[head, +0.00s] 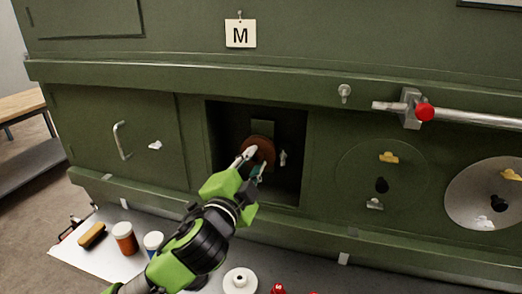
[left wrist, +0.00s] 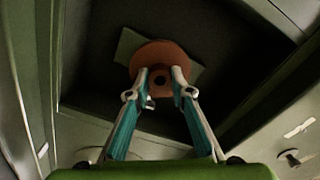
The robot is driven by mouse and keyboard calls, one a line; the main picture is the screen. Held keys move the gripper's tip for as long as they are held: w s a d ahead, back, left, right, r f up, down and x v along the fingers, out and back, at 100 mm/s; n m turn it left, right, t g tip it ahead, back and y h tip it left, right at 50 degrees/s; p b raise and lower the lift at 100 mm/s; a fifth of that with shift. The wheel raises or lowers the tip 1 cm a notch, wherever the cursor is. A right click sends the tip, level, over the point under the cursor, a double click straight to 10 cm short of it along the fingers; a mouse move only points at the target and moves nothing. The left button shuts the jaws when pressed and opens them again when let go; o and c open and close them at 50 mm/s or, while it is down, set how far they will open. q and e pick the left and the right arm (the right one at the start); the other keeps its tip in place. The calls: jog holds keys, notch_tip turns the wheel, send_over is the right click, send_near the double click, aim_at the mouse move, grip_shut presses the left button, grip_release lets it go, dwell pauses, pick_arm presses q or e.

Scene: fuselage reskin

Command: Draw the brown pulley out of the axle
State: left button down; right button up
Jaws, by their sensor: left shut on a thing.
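The brown pulley (head: 259,149) is inside the dark square opening in the green fuselage panel. It is a round disc with a dark centre hole, and it also shows in the left wrist view (left wrist: 162,56). My left gripper (head: 253,163) reaches into the opening from the lower left. In the left wrist view its two fingers (left wrist: 161,80) are shut on the near part of the pulley, one on each side of the hole. A pale green plate (left wrist: 129,44) lies behind the pulley. The axle cannot be made out. My right gripper is not in view.
The opening's walls (head: 215,150) surround the gripper closely. A rail with a red knob (head: 425,112) runs along the panel at right. Below, a light shelf holds an orange jar (head: 124,238), a brush (head: 92,235) and a white flanged part (head: 240,281).

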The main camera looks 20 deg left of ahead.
pick_arm(q)
jog(key=shift+s, duration=1.25)
jog(key=s, duration=0.2)
jog(key=shift+s+a, duration=0.1)
jog(key=shift+s, duration=0.3)
